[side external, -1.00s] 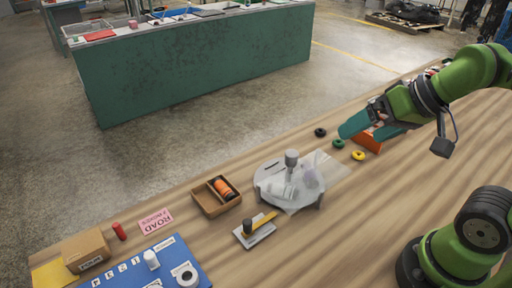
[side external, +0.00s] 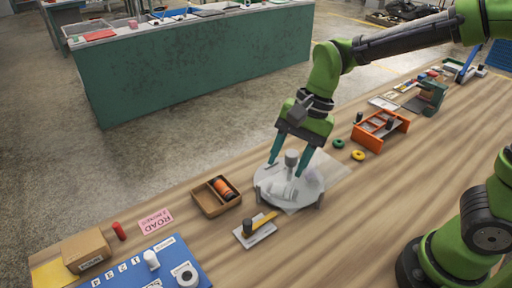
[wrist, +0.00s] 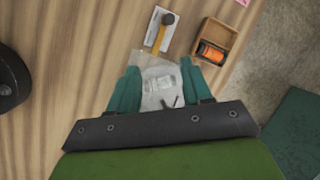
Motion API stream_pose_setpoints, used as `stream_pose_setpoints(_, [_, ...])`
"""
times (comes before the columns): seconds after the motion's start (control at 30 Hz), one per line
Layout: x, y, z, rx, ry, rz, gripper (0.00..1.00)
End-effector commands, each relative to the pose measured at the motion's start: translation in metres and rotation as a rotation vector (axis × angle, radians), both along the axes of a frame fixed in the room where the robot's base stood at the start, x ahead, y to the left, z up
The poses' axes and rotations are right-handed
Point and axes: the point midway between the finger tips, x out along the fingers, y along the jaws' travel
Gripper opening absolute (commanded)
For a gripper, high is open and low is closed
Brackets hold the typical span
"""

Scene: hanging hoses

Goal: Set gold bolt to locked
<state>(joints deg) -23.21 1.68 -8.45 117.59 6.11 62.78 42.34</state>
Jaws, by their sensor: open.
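The gold bolt (side external: 265,219) is a gold bar with a black knob (side external: 247,226) on a small white plate (side external: 259,236), lying on the wooden table at the front of the round grey stand. It also shows in the wrist view (wrist: 158,38), beyond my fingertips. I cannot read a locked or unlocked mark on the plate. My gripper (side external: 286,168) points down over the round grey stand, its two green fingers spread around the stand's grey post. It is open, apart from the bolt, and also shows in the wrist view (wrist: 159,67).
The round grey stand (side external: 268,191) carries a clear bag beneath my fingers. A wooden box (side external: 207,206) with an orange cylinder is left of it. A blue board (side external: 135,272) lies front left. An orange rack (side external: 366,138) and small rings are at right. Bare table lies right of the bolt.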

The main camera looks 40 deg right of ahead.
Motion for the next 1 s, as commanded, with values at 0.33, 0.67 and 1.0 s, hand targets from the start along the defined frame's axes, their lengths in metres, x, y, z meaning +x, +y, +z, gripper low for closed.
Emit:
stream_pose_setpoints(0.33, [0.021, 0.026, 0.001, 0.063, 0.273, -0.505, 0.49])
stream_pose_setpoints(0.67, [0.020, 0.041, -0.039, 0.060, 0.284, -0.521, 0.49])
stream_pose_setpoints(1.0, [0.019, 0.069, -0.109, 0.059, 0.282, -0.520, 0.49])
